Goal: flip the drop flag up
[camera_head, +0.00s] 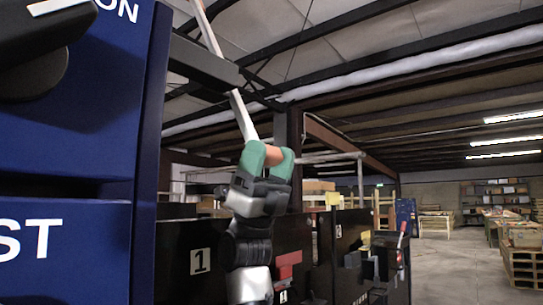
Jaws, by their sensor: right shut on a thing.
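My right gripper (270,157), with green fingers, is shut on an orange piece (275,154) at the lower end of a long white rod (243,116). This looks like the drop flag. The rod rises steeply, leaning up and left, and leaves the view at the top. A dark bar hides part of its middle. The gripper points upward, and its fingers cover much of the orange piece. My left gripper does not show.
A blue cabinet (75,115) with white lettering fills the left side. A dark bar (205,68) juts right from it, close to the rod. Open floor (460,280) lies at right, with pallets (522,262) beyond.

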